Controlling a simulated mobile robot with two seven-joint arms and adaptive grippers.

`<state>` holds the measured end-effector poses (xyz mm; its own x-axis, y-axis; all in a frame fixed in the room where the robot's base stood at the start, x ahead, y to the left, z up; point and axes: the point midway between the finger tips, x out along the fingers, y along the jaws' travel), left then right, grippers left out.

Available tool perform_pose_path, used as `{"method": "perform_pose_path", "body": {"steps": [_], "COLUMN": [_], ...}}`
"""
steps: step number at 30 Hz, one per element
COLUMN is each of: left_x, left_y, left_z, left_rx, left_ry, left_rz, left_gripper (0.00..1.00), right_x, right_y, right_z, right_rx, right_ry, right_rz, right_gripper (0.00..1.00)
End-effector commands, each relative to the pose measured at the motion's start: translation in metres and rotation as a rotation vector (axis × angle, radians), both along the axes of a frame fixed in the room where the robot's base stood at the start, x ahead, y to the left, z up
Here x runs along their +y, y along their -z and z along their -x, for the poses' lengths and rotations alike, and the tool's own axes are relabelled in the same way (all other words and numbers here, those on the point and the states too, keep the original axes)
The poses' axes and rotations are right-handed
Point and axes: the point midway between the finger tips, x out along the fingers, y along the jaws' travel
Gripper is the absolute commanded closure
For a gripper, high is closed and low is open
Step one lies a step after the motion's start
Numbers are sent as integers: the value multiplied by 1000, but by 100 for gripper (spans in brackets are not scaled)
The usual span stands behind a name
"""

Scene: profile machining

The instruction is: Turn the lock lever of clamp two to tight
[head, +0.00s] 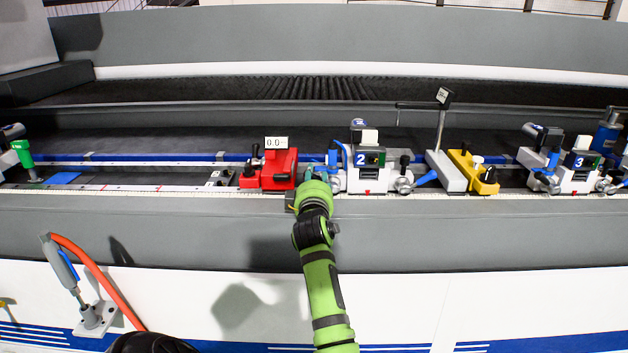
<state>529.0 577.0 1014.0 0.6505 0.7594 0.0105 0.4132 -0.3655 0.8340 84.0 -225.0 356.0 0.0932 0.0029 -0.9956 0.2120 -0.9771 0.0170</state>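Clamp two (368,180) is a white block marked with a blue "2", standing on the rail at the middle of the head view. A blue upright lever (333,160) shows at its left side, and a blue handle (427,178) sticks out from a round knob at its right. I cannot tell from the labels which is the lock lever.
A grey post base (446,170) and a yellow block (474,172) stand right of clamp two. Clamp three (575,182) is farther right. An orange hose (98,275) hangs at lower left.

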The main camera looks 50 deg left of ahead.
Motion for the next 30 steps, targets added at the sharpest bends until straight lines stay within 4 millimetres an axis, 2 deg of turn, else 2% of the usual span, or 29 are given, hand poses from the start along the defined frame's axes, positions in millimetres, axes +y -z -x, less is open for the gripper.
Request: {"method": "perform_pose_path", "body": {"steps": [9, 13, 24, 30], "left_x": [0, 0, 1, 1], "left_y": [2, -6, -75, -96], "left_z": [1, 0, 0, 0], "left_rx": [9, 8, 1, 4], "left_ry": [-1, -1, -3, -1], "left_rz": [-1, -2, -5, -3], "left_gripper": [51, 51, 51, 51], "right_x": [0, 1, 1, 1], "right_y": [0, 0, 0, 0], "right_z": [1, 1, 0, 0], "right_rx": [1, 1, 0, 0], "right_ry": [-1, -1, -1, -1], "right_rz": [-1, -1, -2, -2], "right_gripper": [60, 60, 60, 60]}}
